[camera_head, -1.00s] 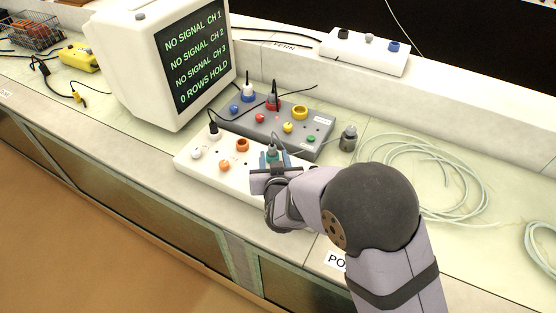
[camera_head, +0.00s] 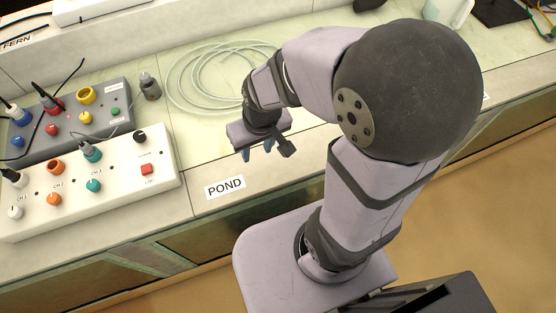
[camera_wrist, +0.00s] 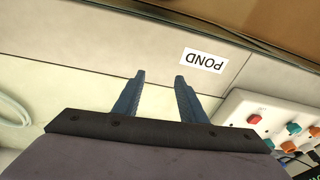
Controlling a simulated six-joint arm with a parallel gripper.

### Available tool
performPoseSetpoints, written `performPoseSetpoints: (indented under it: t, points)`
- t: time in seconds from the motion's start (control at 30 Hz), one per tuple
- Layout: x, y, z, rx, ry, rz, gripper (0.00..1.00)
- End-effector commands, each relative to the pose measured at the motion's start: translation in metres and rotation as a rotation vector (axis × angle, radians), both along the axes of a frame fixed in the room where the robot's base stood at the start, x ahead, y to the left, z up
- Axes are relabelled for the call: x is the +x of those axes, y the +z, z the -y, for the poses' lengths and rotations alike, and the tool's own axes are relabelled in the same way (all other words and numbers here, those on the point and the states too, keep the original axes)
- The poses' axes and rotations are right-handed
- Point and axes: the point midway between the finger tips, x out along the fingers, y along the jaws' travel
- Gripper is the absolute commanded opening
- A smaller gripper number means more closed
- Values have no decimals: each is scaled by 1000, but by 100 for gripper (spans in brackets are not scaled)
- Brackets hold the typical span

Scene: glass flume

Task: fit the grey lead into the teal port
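The grey lead's plug (camera_head: 90,149) stands upright at the teal port (camera_head: 95,158) in the back row of the white box, with a teal rim showing below it. Its thin cable runs off behind, over the grey box. How deep the plug sits cannot be told. My gripper (camera_head: 257,151) is clear of the box, to its right above the bench by the POND label. In the wrist view its two blue fingers (camera_wrist: 159,80) are apart with nothing between them.
The white box (camera_head: 165,180) holds an orange port, coloured knobs and a red button (camera_head: 146,169). Behind it are a grey box (camera_head: 70,138) with plugged leads and a small grey bottle-like object (camera_head: 150,88). Coiled pale tubing (camera_head: 180,75) lies behind my gripper. The bench around the POND label (camera_head: 225,187) is clear.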

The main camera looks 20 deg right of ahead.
Motion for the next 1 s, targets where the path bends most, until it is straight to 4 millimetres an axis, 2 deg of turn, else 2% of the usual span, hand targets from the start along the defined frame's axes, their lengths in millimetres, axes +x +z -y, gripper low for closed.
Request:
performPoseSetpoints:
  t: [0.03, 0.1, 0.27, 0.63, 1.0]
  points:
    - [-17, 2, 16, -15, -35, -42, 38]
    - [-36, 3, 31, -31, -67, -96, 38]
    - [-60, 5, 46, -50, -100, -162, 38]
    - [-62, 8, 47, -51, -102, -168, 38]
    - [-62, 56, 47, -51, -102, -167, 38]
